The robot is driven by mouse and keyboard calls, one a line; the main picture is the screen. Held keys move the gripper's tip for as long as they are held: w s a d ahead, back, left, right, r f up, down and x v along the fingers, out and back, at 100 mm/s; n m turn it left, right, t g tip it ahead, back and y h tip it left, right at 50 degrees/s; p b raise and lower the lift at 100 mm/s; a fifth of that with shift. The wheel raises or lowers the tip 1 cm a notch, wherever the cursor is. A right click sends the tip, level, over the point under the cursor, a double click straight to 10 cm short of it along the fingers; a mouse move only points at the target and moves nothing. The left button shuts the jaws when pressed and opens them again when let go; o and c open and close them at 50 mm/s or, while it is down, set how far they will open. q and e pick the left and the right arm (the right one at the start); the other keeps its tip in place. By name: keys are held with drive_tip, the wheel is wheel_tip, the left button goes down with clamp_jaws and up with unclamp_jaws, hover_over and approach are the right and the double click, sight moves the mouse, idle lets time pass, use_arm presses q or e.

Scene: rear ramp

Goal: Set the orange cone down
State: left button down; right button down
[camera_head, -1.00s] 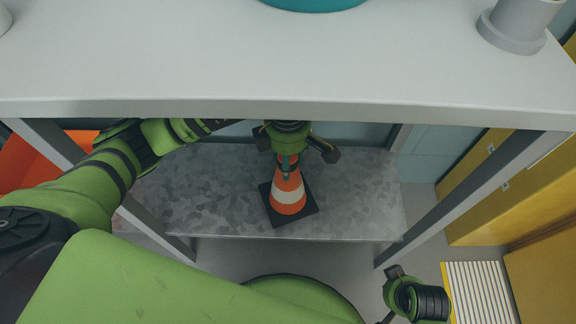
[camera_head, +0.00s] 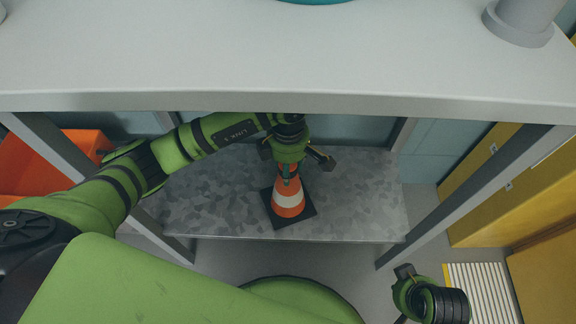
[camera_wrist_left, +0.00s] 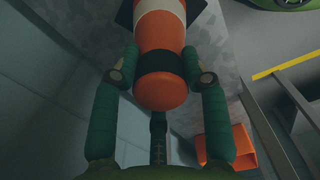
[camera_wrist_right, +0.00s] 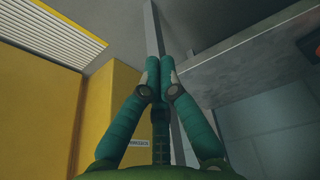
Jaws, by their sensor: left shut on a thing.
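The orange cone (camera_head: 289,205), with white bands and a dark square base, is upright over the grey lower shelf (camera_head: 215,205). I cannot tell whether its base touches the shelf or hovers just above it. My left gripper (camera_head: 289,172) reaches in below the upper top and is shut on the cone's upper end. In the left wrist view its fingers (camera_wrist_left: 163,72) lie on both sides of the cone's tip (camera_wrist_left: 162,93). My right gripper (camera_wrist_right: 159,72) is shut and empty, its fingertips together. In the head view it is low at the right, outside the shelf unit.
A pale upper top (camera_head: 270,60) overhangs the lower shelf, with grey posts (camera_head: 470,200) at the sides. An orange bin (camera_head: 50,165) is at the left. Yellow cabinets (camera_head: 515,190) stand at the right. The shelf is bare on both sides of the cone.

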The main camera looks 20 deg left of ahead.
use_arm(q)
drive_tip(key=shift+w+f, duration=0.1)
drive_tip(key=shift+w, duration=0.1)
use_arm(e)
drive_tip(key=shift+r, duration=0.2)
use_arm(q)
drive_tip(key=shift+f, duration=0.1)
drive_tip(key=c, duration=0.6)
unclamp_jaws()
drive_tip(key=shift+c, duration=0.2)
use_arm(e)
drive_tip(key=shift+w+r, duration=0.1)
drive_tip(key=shift+r, duration=0.1)
use_arm(q)
drive_tip(key=shift+r, duration=0.25)
wheel_tip(320, 180, up, 7)
drive_tip(key=shift+r+p, duration=0.1)
drive_tip(key=shift+p, duration=0.7)
use_arm(e)
wheel_tip(320, 180, down, 4)
drive_tip(key=shift+a+f, duration=0.15)
drive_tip(key=shift+f, duration=0.05)
